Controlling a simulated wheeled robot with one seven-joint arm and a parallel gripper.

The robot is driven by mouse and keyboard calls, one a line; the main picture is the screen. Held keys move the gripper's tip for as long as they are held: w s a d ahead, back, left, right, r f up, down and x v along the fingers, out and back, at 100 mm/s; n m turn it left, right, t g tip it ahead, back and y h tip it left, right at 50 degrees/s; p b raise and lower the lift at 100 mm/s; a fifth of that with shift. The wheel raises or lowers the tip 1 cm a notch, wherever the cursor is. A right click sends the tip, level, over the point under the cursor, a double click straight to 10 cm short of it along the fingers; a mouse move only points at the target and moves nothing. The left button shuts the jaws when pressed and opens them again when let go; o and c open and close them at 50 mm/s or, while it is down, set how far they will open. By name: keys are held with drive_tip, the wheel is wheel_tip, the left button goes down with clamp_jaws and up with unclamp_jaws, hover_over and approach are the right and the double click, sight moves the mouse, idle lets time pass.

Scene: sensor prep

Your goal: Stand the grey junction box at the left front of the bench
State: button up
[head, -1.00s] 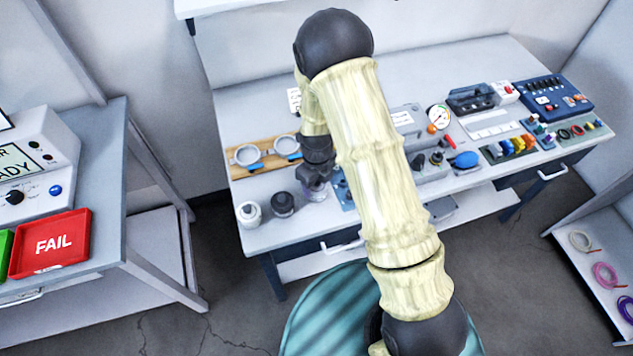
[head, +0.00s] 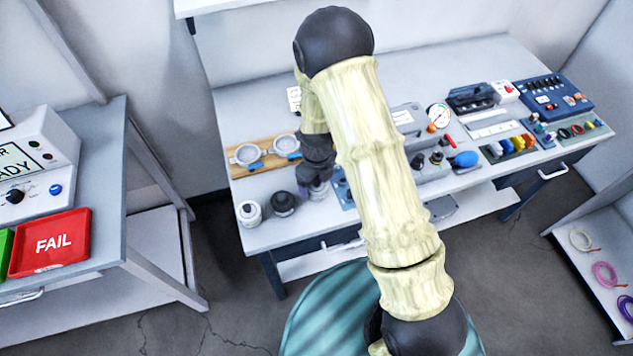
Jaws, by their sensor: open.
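My gripper (head: 316,186) hangs over the left front part of the bench (head: 290,233), just right of a dark round-topped jar. Its jaws are open, but the fingers are small and partly hidden by my wrist. A pale, slightly purple patch shows right at the fingers; I cannot tell what it is. I cannot single out the grey junction box with certainty. My arm covers the middle of the bench.
A white jar (head: 249,213) and the dark jar (head: 282,203) stand at the left front. Behind them, a wooden board (head: 240,171) holds two round clamps. A grey device with knobs (head: 432,168) and a blue bulb (head: 464,159) lie right of my arm.

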wheel_tip(320, 180, up, 11)
drive_tip(key=shift+r+b, duration=0.2)
drive_tip(key=shift+b, duration=0.2)
idle(0.6)
drive_tip(key=s+d+r+n+t, duration=0.1)
drive_tip(key=s+d+r+n, duration=0.4)
drive_tip(key=n, duration=0.8)
drive_tip(key=s+d+r+n+t, duration=0.1)
drive_tip(key=s+d+r+n, duration=0.4)
drive_tip(key=n, duration=0.9)
drive_tip(key=s+d, duration=0.2)
drive_tip(key=d, duration=0.1)
drive_tip(key=shift+s+d+t, duration=0.15)
drive_tip(key=shift+s+t, duration=0.15)
